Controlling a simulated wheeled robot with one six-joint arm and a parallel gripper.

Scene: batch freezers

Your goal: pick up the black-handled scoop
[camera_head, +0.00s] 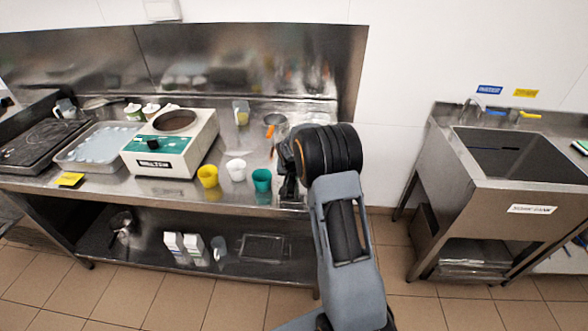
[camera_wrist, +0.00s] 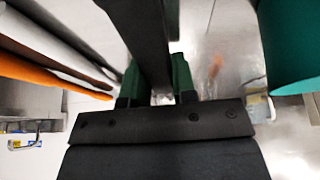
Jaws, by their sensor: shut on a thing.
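The black handle of the scoop (camera_wrist: 150,38) runs down from the top of the wrist view between the two green-sided fingers of my gripper (camera_wrist: 156,82). My gripper is shut on this handle. The scoop's bowl cannot be made out. In the head view my gripper (camera_head: 289,188) is at the right end of the steel counter (camera_head: 180,198), just right of the teal cup (camera_head: 262,181). My arm hides most of that spot.
The teal cup (camera_wrist: 294,45) is close on the right in the wrist view; a long orange tool (camera_wrist: 45,72) is close on the left. White (camera_head: 236,171) and yellow (camera_head: 208,177) cups and a white machine (camera_head: 170,160) stand further left. A sink unit (camera_head: 500,195) stands right, across a floor gap.

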